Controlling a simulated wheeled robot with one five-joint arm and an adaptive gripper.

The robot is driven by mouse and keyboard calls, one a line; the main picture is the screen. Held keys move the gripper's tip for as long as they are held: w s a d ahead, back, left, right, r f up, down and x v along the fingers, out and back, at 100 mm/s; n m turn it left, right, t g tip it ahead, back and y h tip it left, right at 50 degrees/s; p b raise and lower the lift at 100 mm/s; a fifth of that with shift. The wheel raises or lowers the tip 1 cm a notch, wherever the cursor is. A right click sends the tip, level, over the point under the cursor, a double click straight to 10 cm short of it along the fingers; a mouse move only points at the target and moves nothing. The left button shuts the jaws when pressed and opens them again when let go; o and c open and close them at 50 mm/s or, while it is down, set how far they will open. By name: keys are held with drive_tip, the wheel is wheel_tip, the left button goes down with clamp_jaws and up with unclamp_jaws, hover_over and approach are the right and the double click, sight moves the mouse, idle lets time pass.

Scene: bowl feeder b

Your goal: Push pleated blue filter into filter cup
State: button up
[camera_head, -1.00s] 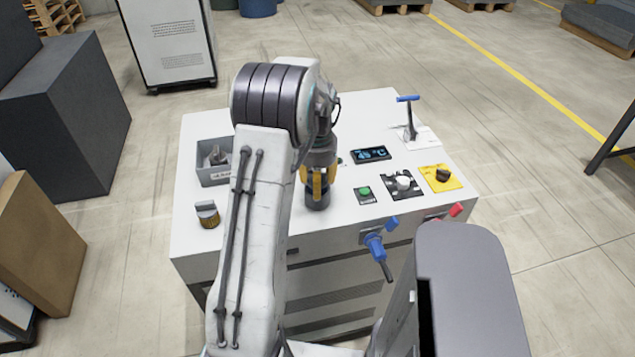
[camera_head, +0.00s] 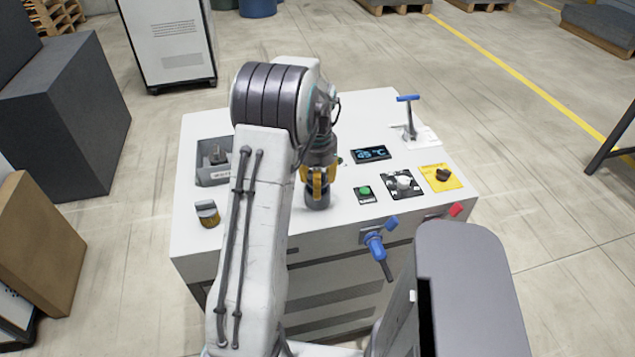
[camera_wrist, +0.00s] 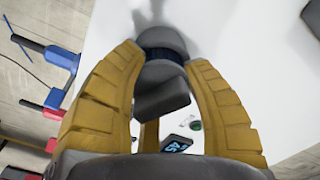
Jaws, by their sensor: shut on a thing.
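The pleated blue filter (camera_wrist: 160,54) shows in the wrist view as a dark blue band with a grey grip block (camera_wrist: 162,98) on it. A round grey part, which looks like the filter cup (camera_wrist: 160,40), lies against the band. How deep the filter sits in it is hard to tell. In the head view the dark grey cup (camera_head: 317,200) stands upright on the white table. My gripper (camera_head: 317,178) points down right over it. Its yellow fingers, also in the wrist view (camera_wrist: 163,65), are shut on the filter from both sides and hide much of it in the head view.
A pleated yellow-brown part (camera_head: 208,218) stands left of my arm. A grey bin (camera_head: 214,178) with a dark part is behind it. Right of the gripper are a display (camera_head: 371,154), a green button (camera_head: 365,190), knobs and a blue-handled lever (camera_head: 408,99). Blue and red valve handles stick out in front.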

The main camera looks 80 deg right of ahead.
drive_tip(key=shift+r+p, duration=0.35)
drive_tip(key=shift+r+p, duration=1.15)
drive_tip(key=shift+r, duration=0.35)
drive_tip(key=shift+f+b, duration=1.5)
drive_tip(key=shift+f, duration=0.45)
idle(1.3)
drive_tip(key=o, duration=1.3)
drive_tip(key=shift+r, duration=0.1)
drive_tip(key=shift+c, duration=0.2)
wheel_tip(320, 180, up, 12)
idle(0.5)
